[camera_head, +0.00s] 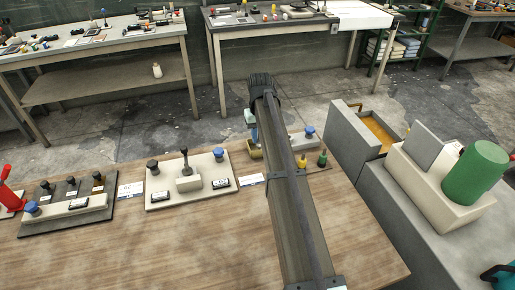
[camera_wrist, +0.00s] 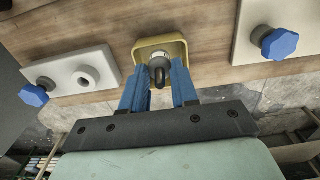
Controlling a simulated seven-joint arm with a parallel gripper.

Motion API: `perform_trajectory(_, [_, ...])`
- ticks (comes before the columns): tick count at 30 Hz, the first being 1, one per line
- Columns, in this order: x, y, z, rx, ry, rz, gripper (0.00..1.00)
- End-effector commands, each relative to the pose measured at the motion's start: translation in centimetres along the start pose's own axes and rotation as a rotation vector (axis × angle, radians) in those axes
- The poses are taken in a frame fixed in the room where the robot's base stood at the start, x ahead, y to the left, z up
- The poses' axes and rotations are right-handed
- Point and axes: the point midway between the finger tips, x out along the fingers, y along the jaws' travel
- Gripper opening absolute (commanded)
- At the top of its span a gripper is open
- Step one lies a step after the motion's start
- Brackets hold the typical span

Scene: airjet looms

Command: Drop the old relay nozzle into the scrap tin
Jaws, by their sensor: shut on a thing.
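My gripper (camera_wrist: 158,92) is shut on the old relay nozzle (camera_wrist: 160,73), a small piece with a dark rounded end and a metal part, held between the two blue fingers. The nozzle is over the yellow scrap tin (camera_wrist: 176,46) in the wrist view; I cannot tell how high above it. In the head view the scrap tin (camera_head: 255,154) shows at the bench's far edge, partly hidden by my arm. Only a bit of my gripper (camera_head: 254,134) shows there, above the tin, and the nozzle is hidden.
A pale block with a hole and blue knob (camera_wrist: 34,94) is left of the tin in the wrist view; another knobbed block (camera_wrist: 279,44) is right. In the head view, a cream board (camera_head: 215,183) and dark board (camera_head: 65,225) lie left. Bare wood (camera_head: 180,245) is in front.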

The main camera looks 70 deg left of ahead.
Motion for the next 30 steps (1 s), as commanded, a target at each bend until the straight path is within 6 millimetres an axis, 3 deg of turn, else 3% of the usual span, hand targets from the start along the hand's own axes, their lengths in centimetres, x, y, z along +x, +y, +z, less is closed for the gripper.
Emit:
perform_trajectory(5, [1.07,0.0,0.02,0.0,0.0,0.0,0.0])
perform_trajectory(13, [1.22,0.0,0.0,0.0,0.0,0.0,0.0])
perform_trajectory(14, [1.22,0.0,0.0,0.0,0.0,0.0,0.3])
perform_trajectory(15, [1.22,0.0,0.0,0.0,0.0,0.0,0.33])
perform_trajectory(23, [1.21,0.0,0.0,0.0,0.0,0.0,0.58])
perform_trajectory(30, [1.18,0.0,0.01,0.0,0.0,0.0,0.58])
